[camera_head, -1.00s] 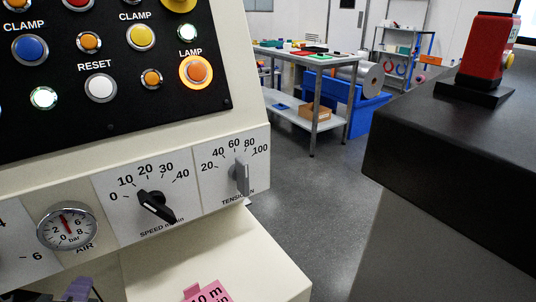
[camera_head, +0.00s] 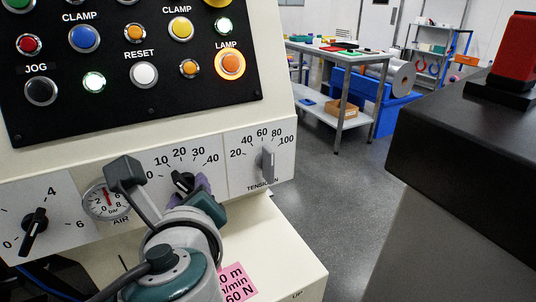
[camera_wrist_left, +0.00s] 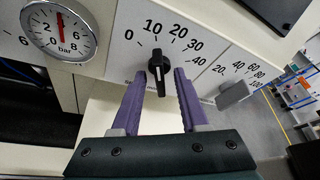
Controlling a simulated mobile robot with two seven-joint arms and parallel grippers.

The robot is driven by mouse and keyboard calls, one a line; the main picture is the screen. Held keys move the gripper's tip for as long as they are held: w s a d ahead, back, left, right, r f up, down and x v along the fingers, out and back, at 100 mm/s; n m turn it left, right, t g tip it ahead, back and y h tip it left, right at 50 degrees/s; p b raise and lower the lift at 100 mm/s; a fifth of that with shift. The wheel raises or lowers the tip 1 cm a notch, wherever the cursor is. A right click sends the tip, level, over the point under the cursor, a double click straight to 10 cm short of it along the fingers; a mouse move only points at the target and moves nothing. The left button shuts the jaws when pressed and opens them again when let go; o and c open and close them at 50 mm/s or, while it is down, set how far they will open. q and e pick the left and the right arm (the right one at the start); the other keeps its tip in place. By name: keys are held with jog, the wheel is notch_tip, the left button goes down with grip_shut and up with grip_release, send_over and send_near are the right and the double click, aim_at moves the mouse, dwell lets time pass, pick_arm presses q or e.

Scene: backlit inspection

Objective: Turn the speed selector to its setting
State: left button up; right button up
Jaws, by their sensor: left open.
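The speed selector is a black knob (camera_head: 182,179) on a white panel marked 0 to 40. It also shows in the left wrist view (camera_wrist_left: 158,68), where its light pointer line points up, near the 10 mark. My left gripper (camera_head: 190,189) is in front of this dial, its arm covering the lower part of the panel. In the left wrist view its two purple fingers (camera_wrist_left: 160,74) are open, one on each side of the knob, with gaps visible. A pink note (camera_head: 237,282) reads partly "0 m/min" and "60 N"; my arm hides its left part.
The grey tension knob (camera_head: 268,163) is close on the right of the speed dial. The air gauge (camera_head: 103,201) and another black knob (camera_head: 34,232) are on the left. Push buttons fill the black panel (camera_head: 130,105) above. A dark-topped cabinet (camera_head: 460,140) stands right.

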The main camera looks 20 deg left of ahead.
pick_arm(q)
jog(key=shift+w+a, duration=0.1)
jog(key=shift+w, duration=0.05)
jog(key=shift+c, duration=0.4)
grip_shut()
